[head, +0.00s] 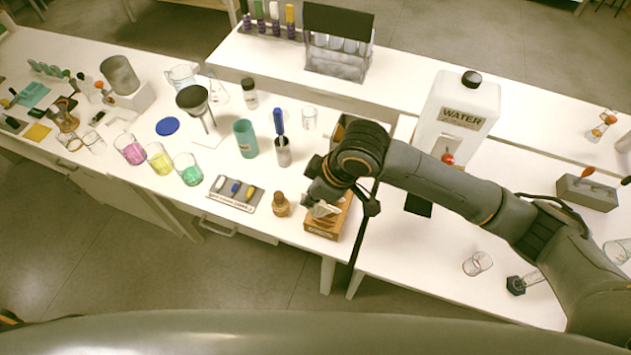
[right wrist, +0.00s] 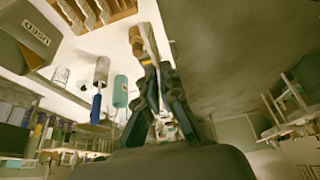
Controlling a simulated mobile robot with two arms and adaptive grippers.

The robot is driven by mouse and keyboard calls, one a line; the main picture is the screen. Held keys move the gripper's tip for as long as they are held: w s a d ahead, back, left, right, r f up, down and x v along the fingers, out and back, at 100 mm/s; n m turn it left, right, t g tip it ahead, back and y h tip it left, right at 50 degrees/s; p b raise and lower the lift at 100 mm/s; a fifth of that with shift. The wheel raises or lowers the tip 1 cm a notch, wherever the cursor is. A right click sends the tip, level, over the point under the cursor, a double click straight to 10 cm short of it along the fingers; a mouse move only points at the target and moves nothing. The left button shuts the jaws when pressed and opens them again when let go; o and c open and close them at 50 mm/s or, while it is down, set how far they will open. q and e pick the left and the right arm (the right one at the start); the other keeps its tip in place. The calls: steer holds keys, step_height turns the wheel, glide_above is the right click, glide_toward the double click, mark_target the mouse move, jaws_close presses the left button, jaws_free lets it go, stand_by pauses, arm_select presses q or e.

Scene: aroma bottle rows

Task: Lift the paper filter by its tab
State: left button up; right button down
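The wooden filter box (head: 322,231) stands at the front edge of the table in the head view, with pale paper (head: 325,211) showing at its top. In the right wrist view the slotted box (right wrist: 118,12) is at the top, with several pale filters in it. My right gripper (head: 316,197) is over the box. In the right wrist view its fingers (right wrist: 157,68) are closed together on a thin pale sheet seen edge-on, the paper filter (right wrist: 151,40), which sticks out past the fingertips. Its tab is hidden between the fingers. My left gripper is not in view.
A small brown bottle (head: 281,206) stands just left of the box. A tool tray (head: 233,194), a brush in a grey holder (head: 283,152) and a teal cylinder (head: 246,139) are further left. The white water tank (head: 455,115) is at the right, behind my arm.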

steer(key=s+a, duration=0.2)
steer(key=s, duration=0.6)
steer(key=shift+a, duration=0.3)
